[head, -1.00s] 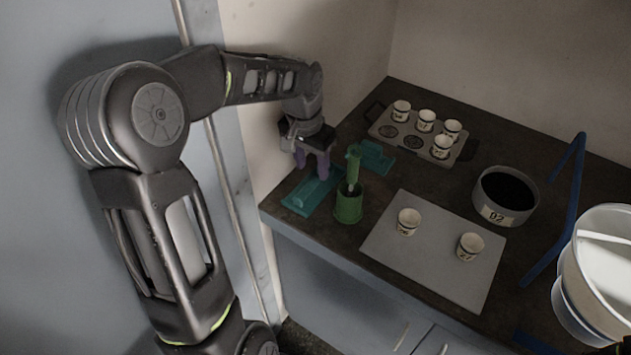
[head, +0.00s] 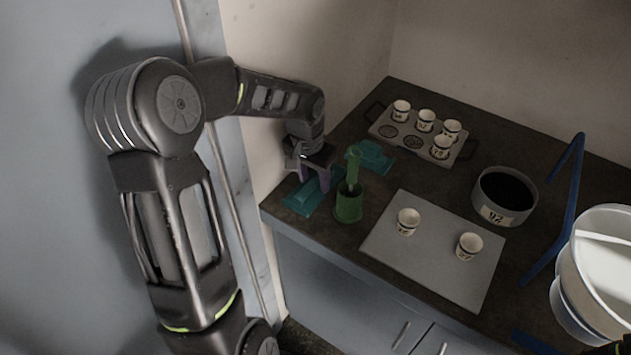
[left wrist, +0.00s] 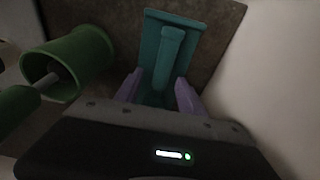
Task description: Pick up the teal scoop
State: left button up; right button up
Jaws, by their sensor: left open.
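A teal piece (head: 302,199) with a raised bar lies on the dark counter near its left front corner; I take it for the teal scoop. In the left wrist view the teal scoop (left wrist: 165,50) shows as a flat plate with its raised bar running towards the gripper. My left gripper (head: 313,184) points down over it, its purple fingers apart. In the left wrist view the open fingers (left wrist: 158,92) stand on either side of the bar's near end; contact cannot be told. My right gripper is not in view.
A green cup (head: 348,207) holding a green-handled tool stands close right of the scoop. Another teal piece (head: 374,157) lies behind it. A grey mat (head: 430,255) bears two white cups. A wall rises close on the left.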

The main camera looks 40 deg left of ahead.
pick_arm(q)
grip_shut()
dwell(0.5)
